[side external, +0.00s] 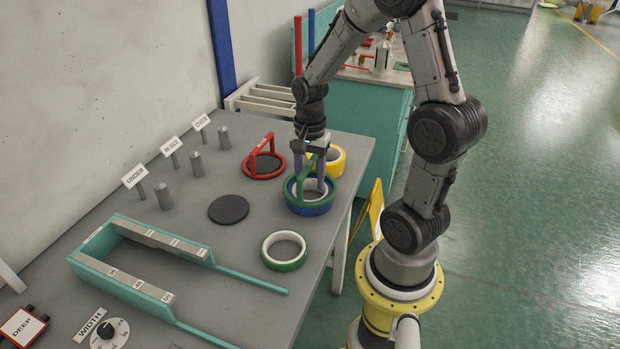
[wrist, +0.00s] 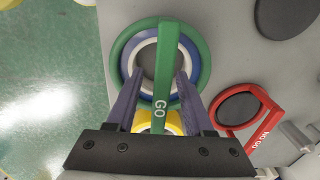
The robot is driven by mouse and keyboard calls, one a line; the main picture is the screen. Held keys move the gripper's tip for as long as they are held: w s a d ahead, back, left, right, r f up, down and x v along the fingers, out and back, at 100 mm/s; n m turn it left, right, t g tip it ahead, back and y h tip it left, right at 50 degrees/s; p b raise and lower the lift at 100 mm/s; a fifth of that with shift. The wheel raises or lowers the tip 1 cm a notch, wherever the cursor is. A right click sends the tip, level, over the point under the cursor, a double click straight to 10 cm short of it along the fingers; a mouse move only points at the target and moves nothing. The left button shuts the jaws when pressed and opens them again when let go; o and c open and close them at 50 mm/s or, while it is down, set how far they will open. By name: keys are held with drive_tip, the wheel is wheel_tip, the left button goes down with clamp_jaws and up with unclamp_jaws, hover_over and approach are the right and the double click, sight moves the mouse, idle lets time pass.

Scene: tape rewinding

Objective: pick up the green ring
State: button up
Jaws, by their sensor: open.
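The green ring (side external: 334,189) is a flat ring with an upright handle across it, marked GO in the wrist view (wrist: 167,62). It sits on a blue tape roll (side external: 311,210) near the table's right edge. My gripper (side external: 312,186) is open and lowered over the ring. In the wrist view my gripper (wrist: 159,74) has one finger on each side of the green handle, with gaps visible between fingers and handle. My wrist and fingers hide part of the ring in the side view.
A red NO GO ring (side external: 264,167) stands left of my gripper, and a yellow tape roll (side external: 337,160) lies close behind. A green tape roll (side external: 284,264), black disc (side external: 228,209), teal fork-shaped frame (side external: 95,240) and several grey pegs (side external: 196,164) are on the table.

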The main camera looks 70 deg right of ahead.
drive_tip(key=shift+f, duration=0.25)
idle(0.6)
drive_tip(key=shift+c, duration=0.3)
clamp_jaws()
